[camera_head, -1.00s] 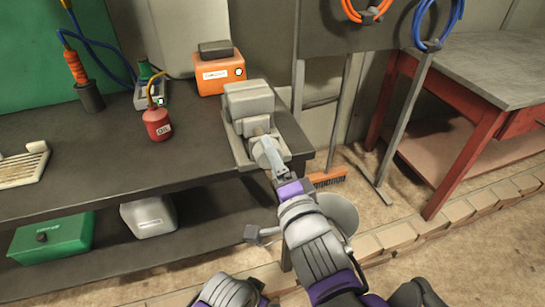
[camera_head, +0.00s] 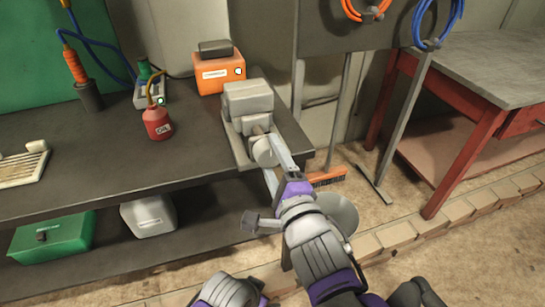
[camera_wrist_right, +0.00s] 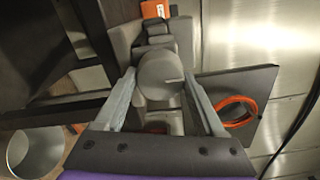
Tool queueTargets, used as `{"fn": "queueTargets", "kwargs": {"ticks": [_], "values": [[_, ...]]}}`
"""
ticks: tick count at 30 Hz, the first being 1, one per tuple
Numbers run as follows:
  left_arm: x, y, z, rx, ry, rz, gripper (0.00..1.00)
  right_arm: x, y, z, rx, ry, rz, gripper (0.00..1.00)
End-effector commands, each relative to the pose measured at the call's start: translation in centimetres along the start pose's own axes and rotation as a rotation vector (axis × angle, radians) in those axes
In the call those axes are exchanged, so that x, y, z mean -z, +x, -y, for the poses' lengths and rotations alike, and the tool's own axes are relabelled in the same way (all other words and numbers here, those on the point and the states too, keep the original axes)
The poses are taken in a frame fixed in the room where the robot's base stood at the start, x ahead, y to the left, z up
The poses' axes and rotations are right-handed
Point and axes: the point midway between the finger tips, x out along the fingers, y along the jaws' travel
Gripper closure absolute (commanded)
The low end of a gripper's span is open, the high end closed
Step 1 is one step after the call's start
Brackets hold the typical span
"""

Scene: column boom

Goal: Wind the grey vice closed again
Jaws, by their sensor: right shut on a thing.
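The grey vice (camera_head: 247,97) stands on the right end of the dark workbench. A round grey knob (camera_head: 262,151) sits at its near end. My right gripper (camera_head: 271,148) reaches this knob from the front and is shut on it. In the right wrist view the knob (camera_wrist_right: 159,74) sits between my two fingers (camera_wrist_right: 160,84), one on each side, and the vice body (camera_wrist_right: 157,38) is beyond it. The knob and my fingers hide part of the vice, and its jaw gap cannot be made out. My left gripper is not in view.
A red oil can (camera_head: 157,123) and an orange box (camera_head: 219,72) stand on the workbench (camera_head: 110,171). A bucket (camera_head: 341,211) is on the floor behind my right forearm. A broom (camera_head: 328,178) and a red table (camera_head: 437,130) are to the right.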

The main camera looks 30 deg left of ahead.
Motion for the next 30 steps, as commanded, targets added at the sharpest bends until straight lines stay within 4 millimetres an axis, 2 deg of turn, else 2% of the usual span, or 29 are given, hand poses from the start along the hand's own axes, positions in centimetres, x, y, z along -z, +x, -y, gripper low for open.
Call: {"fn": "queueTargets", "kwargs": {"ticks": [8,9,13,23,26,30], "values": [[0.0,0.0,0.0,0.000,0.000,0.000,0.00,-0.1,0.1,0.1,0.003,0.005,0.003,0.85],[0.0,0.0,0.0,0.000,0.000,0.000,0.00,-0.1,0.1,0.1,0.003,0.005,0.003,0.26],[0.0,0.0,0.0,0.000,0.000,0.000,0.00,-0.1,0.0,0.1,0.002,0.003,0.003,0.02],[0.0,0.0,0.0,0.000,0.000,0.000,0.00,0.0,-0.4,0.1,0.001,0.001,0.001,0.00],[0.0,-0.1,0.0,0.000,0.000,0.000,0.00,0.0,-1.4,0.1,0.001,0.000,0.001,0.00],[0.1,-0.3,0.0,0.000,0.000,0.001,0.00,-0.1,-3.9,0.1,0.001,-0.001,0.001,0.00]]}}
